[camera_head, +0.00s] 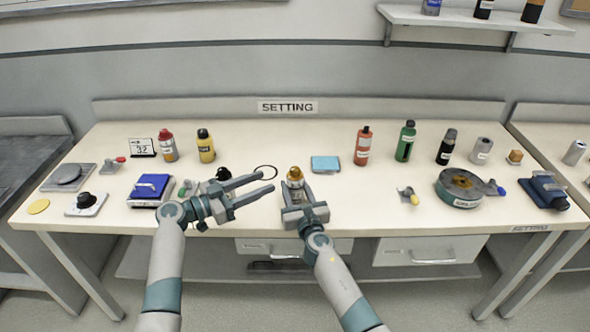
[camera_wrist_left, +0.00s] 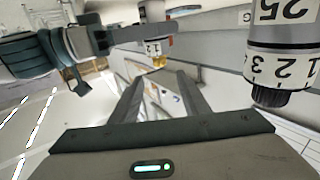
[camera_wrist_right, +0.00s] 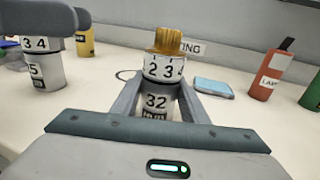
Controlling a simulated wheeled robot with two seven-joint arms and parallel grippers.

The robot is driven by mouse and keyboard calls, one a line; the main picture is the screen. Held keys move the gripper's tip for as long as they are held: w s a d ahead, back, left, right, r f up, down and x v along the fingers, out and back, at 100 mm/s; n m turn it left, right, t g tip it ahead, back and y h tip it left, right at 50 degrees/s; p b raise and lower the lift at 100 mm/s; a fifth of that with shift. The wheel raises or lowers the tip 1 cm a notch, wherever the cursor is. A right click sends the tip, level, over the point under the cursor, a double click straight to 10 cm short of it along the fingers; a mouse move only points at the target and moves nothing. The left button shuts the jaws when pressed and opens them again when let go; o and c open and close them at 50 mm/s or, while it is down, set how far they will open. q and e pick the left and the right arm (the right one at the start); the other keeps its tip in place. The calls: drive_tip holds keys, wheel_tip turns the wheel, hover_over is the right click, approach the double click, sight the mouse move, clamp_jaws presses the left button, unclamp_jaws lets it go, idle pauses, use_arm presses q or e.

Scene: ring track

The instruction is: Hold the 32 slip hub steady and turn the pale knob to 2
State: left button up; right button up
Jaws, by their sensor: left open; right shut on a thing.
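The 32 slip hub (camera_head: 295,184) stands upright on the table, with a white number ring and a ribbed amber knob (camera_head: 295,172); the knob looks amber rather than pale. In the right wrist view the hub (camera_wrist_right: 155,101) shows label 32, its ring (camera_wrist_right: 163,68) shows 2, 3 and part of 4 below the knob (camera_wrist_right: 176,40). My right gripper (camera_head: 297,194) is shut on the hub's body below the ring. My left gripper (camera_head: 267,182) is open, empty, pointing at the hub from the left, apart from the knob. Its fingers also show in the left wrist view (camera_wrist_left: 160,85).
Another hub, marked 25, with a dark knob (camera_head: 222,174) stands behind my left gripper; it looms close in the left wrist view (camera_wrist_left: 284,42). A black ring (camera_head: 265,171) and blue pad (camera_head: 326,163) lie nearby. Bottles stand behind.

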sight(291, 171)
idle(0.3)
use_arm(q)
drive_tip(key=x, duration=1.2)
drive_tip(key=shift+f, duration=0.1)
clamp_jaws()
